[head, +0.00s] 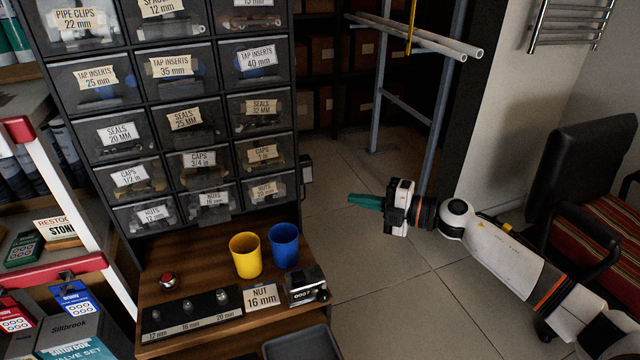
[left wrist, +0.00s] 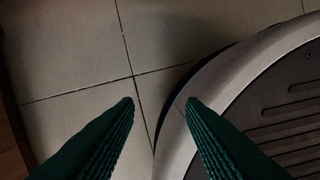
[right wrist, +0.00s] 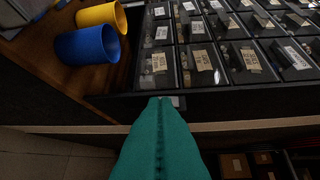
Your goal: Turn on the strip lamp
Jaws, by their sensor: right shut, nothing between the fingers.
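I cannot make out the strip lamp itself in any view. A small dark box (head: 306,170), possibly its switch, is fixed to the right side of the black drawer cabinet (head: 215,130). My right gripper (head: 352,200), with green fingers, is shut and empty. It is to the right of the box and a little lower, apart from it in the head view. In the right wrist view the shut fingertips (right wrist: 160,101) overlap the cabinet's edge near a small grey piece (right wrist: 177,101). My left gripper (left wrist: 160,102) is open and empty over the tiled floor.
The wooden bench (head: 220,238) holds a yellow cup (head: 245,255), a blue cup (head: 284,245), a red button (head: 168,280), a nut gauge strip (head: 190,315) and a small black-and-grey device (head: 306,286). A chair (head: 590,180) stands at right. Tiled floor lies open between.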

